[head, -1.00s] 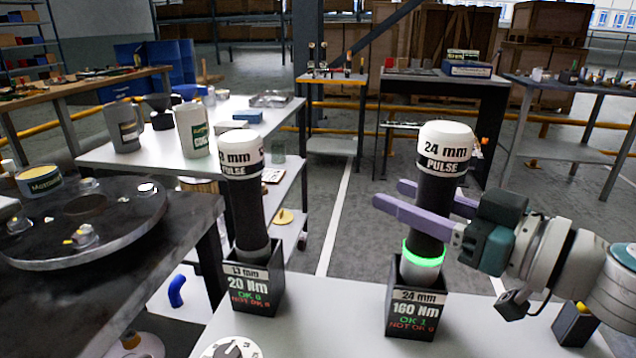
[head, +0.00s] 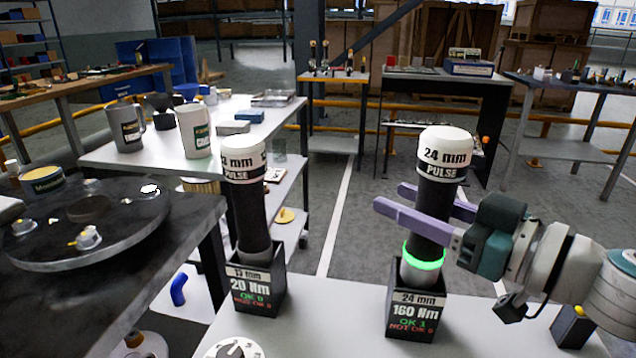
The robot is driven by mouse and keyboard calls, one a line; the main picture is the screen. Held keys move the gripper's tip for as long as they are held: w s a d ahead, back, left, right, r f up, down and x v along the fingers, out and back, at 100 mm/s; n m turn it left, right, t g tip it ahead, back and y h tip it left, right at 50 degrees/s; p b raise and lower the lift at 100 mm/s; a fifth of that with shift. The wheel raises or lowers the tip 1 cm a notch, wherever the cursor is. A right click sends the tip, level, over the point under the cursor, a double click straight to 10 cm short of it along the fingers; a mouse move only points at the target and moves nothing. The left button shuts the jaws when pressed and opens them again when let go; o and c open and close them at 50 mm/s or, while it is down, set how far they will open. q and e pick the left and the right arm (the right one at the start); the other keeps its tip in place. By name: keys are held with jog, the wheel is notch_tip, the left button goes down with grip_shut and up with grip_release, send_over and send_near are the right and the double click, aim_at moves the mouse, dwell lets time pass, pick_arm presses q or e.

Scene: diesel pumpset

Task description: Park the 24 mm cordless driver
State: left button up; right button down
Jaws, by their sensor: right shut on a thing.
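The 24 mm cordless driver (head: 437,190) has a white cap marked "24 mm PULSE", a black body and a lit green ring. It stands upright with its lower end in the black holder (head: 417,312) labelled "24 mm 160 Nm, OK 1". My right gripper (head: 425,207) comes in from the right, with its purple fingers around the driver's body, shut on it. The driver's tip is hidden inside the holder, so I cannot tell whether it rests on the bottom. My left gripper is not in view.
A 13 mm driver (head: 249,200) stands in its own holder (head: 258,292) to the left, on the same white table (head: 335,318). A white dial (head: 234,347) is at the front edge. A dark round flange (head: 85,225) lies on the left bench. The table between the holders is clear.

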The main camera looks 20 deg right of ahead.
jog(key=shift+f+b, duration=0.75)
jog(key=shift+f, duration=0.15)
dwell(0.4)
jog(key=shift+c, duration=2.3)
grip_release()
jog(key=shift+o, duration=1)
jog(key=shift+f, duration=0.15)
jog(key=v, duration=1)
jog(key=shift+p, duration=0.4)
